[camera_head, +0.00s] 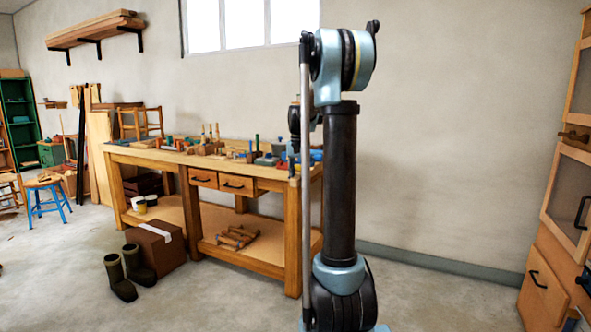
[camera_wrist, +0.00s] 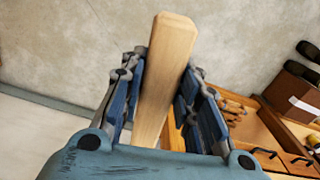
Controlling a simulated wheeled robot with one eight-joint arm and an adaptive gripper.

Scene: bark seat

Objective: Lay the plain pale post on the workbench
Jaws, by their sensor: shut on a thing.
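A plain pale post (camera_wrist: 167,70) with squared sides is in my gripper (camera_wrist: 163,82) in the wrist view. The blue-grey jaws lie along both its sides, and its end extends past the fingertips. The near part of the post is hidden by my gripper's body. In the head view my arm hides the post and jaws. The wooden workbench (camera_head: 150,157) stands against the wall at left centre. In the wrist view part of the workbench (camera_wrist: 262,118) shows beyond the right jaw.
Clamps and tools (camera_head: 210,140) crowd the back and right of the benchtop; its front left looks clearer. Wooden pieces (camera_head: 236,236) lie on the lower shelf. A brown box (camera_head: 157,252) and dark boots (camera_head: 120,279) stand before the bench. A wooden cabinet (camera_head: 545,280) is at right.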

